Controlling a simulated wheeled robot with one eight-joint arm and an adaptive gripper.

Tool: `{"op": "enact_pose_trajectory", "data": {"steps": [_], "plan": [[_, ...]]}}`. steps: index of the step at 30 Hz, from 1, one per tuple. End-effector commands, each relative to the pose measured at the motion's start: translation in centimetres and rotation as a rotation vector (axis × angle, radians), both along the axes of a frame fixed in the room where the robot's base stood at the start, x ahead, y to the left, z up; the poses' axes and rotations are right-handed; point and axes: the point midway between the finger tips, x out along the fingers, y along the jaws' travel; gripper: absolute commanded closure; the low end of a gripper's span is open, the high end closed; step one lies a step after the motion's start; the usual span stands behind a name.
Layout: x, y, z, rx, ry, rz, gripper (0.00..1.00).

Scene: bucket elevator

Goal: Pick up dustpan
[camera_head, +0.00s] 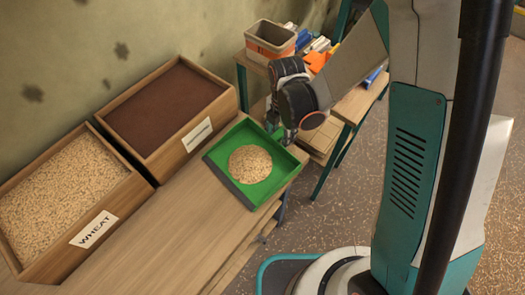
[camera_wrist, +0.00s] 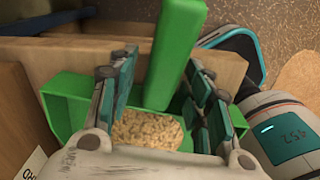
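The green dustpan (camera_head: 222,160) lies on the wooden table with a round heap of pale grain (camera_head: 250,164) in it. My gripper (camera_head: 287,128) is at the dustpan's right rear side and hides its handle in the head view. In the wrist view the green handle (camera_wrist: 177,50) stands between the two fingers of my gripper (camera_wrist: 165,75). The fingers are apart, and gaps show between them and the handle. The grain also shows in the wrist view (camera_wrist: 147,128), partly behind the gripper.
A wooden bin labelled WHEAT (camera_head: 125,200) and a bin of dark brown material (camera_head: 226,112) stand left of the dustpan along the wall. The near tabletop (camera_head: 165,235) is clear.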

Motion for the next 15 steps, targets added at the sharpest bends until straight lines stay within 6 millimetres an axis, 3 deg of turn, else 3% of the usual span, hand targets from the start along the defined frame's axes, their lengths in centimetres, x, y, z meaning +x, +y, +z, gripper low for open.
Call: {"op": "enact_pose_trajectory", "data": {"steps": [1, 5, 15], "plan": [[0.0, 0.0, 0.01, 0.0, 0.0, 0.0, 0.72], [0.01, 0.01, 0.02, 0.0, 0.0, 0.0, 1.0], [0.0, 0.01, 0.13, 0.0, 0.0, 0.0, 1.0]]}}
